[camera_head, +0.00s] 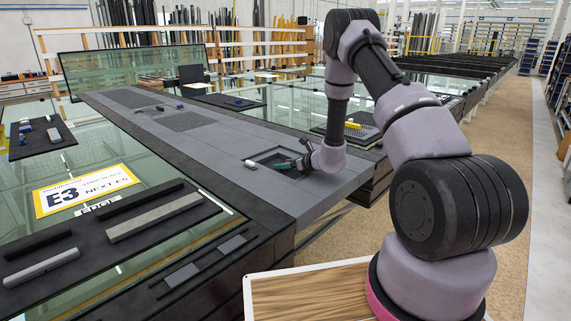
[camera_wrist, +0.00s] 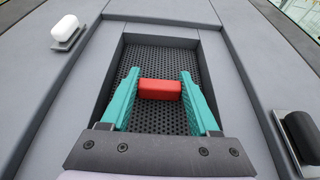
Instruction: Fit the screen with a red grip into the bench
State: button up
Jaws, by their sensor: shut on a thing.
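The bench (camera_head: 225,150) is a long grey-topped unit with a rectangular opening near its front end. In the wrist view, a dark perforated screen (camera_wrist: 151,120) with a red block grip (camera_wrist: 160,89) shows inside that opening. The opening's walls (camera_wrist: 161,42) show around the screen, and its face looks lower than the bench top. I cannot tell whether it rests on anything. My gripper (camera_wrist: 160,78) has its teal fingers on both ends of the red grip. In the head view, my gripper (camera_head: 300,162) is at the opening's right side; the screen is hard to make out there.
A white knob (camera_wrist: 65,27) on a small plate stands left of the opening, and a black knob (camera_wrist: 302,136) stands right of it. Dark perforated panels (camera_head: 188,121) lie farther along the bench. Glass tables with mats (camera_head: 40,137) and bars (camera_head: 155,217) flank the bench.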

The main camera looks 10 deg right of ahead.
jog(key=o, duration=1.4)
jog(key=shift+r, duration=0.1)
